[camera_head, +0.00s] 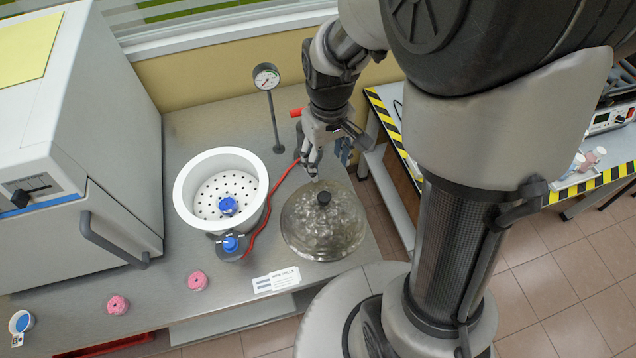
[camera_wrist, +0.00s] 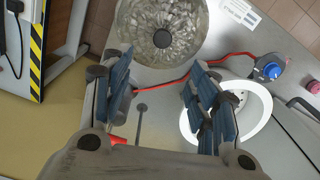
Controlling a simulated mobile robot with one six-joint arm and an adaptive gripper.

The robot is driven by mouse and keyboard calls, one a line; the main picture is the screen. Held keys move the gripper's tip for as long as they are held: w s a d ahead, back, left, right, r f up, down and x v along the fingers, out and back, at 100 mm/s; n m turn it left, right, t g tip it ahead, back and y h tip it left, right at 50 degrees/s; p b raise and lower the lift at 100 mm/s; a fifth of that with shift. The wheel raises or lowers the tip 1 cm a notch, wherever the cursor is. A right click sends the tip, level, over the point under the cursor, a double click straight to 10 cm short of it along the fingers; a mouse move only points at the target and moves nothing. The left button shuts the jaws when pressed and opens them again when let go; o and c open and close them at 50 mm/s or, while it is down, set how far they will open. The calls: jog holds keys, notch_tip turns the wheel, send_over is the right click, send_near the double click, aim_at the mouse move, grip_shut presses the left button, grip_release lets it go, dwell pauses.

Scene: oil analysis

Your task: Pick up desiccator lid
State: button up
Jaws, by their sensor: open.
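The desiccator lid (camera_head: 322,225) is a clear glass dome with a black knob (camera_head: 324,198) on top. It lies on the steel bench right of the white desiccator body (camera_head: 220,190), which is uncovered and shows a perforated plate. In the wrist view the lid (camera_wrist: 160,32) is at the top, beyond the fingertips, and the body (camera_wrist: 245,112) is partly hidden behind the right finger. My gripper (camera_head: 312,172) is above the bench behind the lid, near its back edge. In the wrist view my gripper (camera_wrist: 157,70) has its fingers wide apart with nothing between them.
A red hose (camera_head: 268,210) runs beside the body. A pressure gauge (camera_head: 267,77) stands on a post behind. A white oven (camera_head: 80,150) fills the left. Pink rings (camera_head: 197,281) and a label card (camera_head: 276,280) lie near the front edge. The lid is close to the bench's right edge.

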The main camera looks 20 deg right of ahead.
jog(key=b, duration=0.3)
send_near(324, 196)
jog(key=f, duration=0.5)
jog(key=shift+w+d+f, duration=0.15)
jog(key=shift+d, duration=0.1)
jog(key=shift+a+f+b, duration=0.2)
jog(key=shift+f+b, duration=0.45)
jog(key=shift+f, duration=2.05)
grip_shut()
